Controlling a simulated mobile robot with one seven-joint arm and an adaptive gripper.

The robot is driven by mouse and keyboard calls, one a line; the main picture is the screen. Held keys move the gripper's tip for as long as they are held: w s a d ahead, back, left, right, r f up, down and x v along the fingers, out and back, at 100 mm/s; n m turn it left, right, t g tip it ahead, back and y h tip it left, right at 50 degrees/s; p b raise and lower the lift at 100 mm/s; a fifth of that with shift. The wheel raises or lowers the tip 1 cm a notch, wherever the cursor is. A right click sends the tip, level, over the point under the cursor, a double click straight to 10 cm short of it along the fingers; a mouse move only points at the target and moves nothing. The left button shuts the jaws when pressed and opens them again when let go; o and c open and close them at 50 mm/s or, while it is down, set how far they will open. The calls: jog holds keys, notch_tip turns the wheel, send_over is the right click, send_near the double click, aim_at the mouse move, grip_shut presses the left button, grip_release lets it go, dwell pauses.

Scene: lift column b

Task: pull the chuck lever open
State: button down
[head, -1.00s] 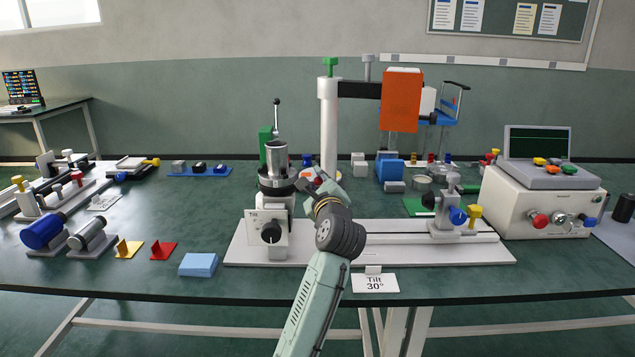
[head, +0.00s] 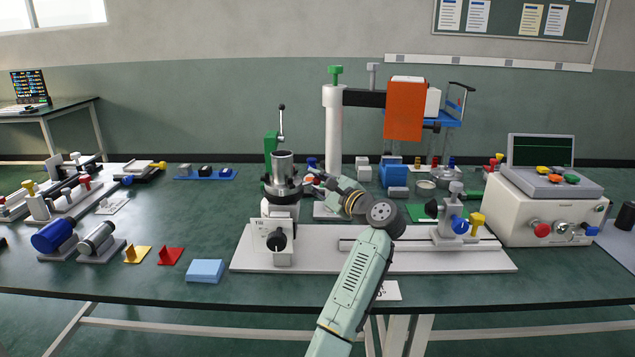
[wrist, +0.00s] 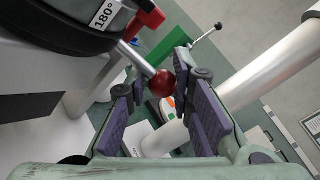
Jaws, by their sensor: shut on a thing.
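The chuck (head: 283,187) is a dark round body on a white upright housing, with a metal cylinder (head: 282,166) standing in it. In the wrist view the chuck lever is a metal rod with a dark red ball (wrist: 162,84) at its end, sticking out from under the dark chuck rim (wrist: 65,25). My gripper (wrist: 160,92) has its purple pads on either side of the ball and is shut on the lever. In the head view my gripper (head: 314,182) is just right of the chuck, and the lever ball is hard to make out there.
A white post (head: 333,130) carrying an orange block (head: 404,108) stands behind my gripper. A green part with an upright ball-topped lever (head: 281,122) rises behind the chuck. A white control box (head: 535,215) is at the right.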

jog(key=shift+w+d+r, duration=0.1)
jog(key=shift+r, duration=0.35)
jog(key=c, duration=1.5)
grip_release()
jog(key=shift+o, duration=0.2)
jog(key=shift+f, duration=0.1)
jog(key=shift+f, duration=0.1)
jog(key=v, duration=1.2)
